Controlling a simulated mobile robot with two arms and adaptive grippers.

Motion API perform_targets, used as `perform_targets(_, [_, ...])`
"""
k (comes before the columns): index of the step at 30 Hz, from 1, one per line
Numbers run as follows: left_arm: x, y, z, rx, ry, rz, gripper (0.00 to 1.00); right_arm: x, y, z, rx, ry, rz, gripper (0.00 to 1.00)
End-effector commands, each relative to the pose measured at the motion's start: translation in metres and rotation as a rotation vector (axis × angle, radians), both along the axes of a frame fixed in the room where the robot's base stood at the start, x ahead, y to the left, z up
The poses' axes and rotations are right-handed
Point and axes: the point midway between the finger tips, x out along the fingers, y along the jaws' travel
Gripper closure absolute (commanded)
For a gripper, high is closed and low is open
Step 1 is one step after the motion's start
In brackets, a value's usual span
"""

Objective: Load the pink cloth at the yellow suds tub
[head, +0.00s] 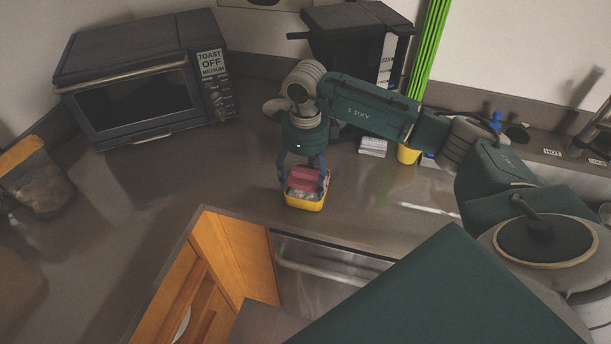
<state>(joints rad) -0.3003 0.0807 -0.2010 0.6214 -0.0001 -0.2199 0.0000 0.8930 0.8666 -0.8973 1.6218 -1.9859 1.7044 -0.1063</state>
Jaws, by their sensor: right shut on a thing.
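The pink cloth (303,180) is a small folded pink piece at the yellow suds tub. My right gripper (305,176) points down over the tub and is shut on the cloth. The yellow suds tub (305,204) stands on the counter below the gripper, with pale suds showing inside. The cloth's lower part is at or just inside the tub's rim; I cannot tell how deep it sits. My left gripper is not in view.
A toaster oven (145,85) stands at the back left, with a jar (38,182) in front of it at the left edge. A dark appliance (345,40) stands behind my right arm. A yellow container (408,154) is partly hidden by it. An open wooden cabinet (225,255) is below the counter edge.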

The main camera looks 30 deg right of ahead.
Motion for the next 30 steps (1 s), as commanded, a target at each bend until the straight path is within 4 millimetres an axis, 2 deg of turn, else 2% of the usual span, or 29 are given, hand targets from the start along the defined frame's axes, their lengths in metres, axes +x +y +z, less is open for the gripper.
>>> perform_targets(30, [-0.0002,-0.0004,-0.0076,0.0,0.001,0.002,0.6,0.0,-0.0002,-0.0085,0.0,0.0,0.0,0.49])
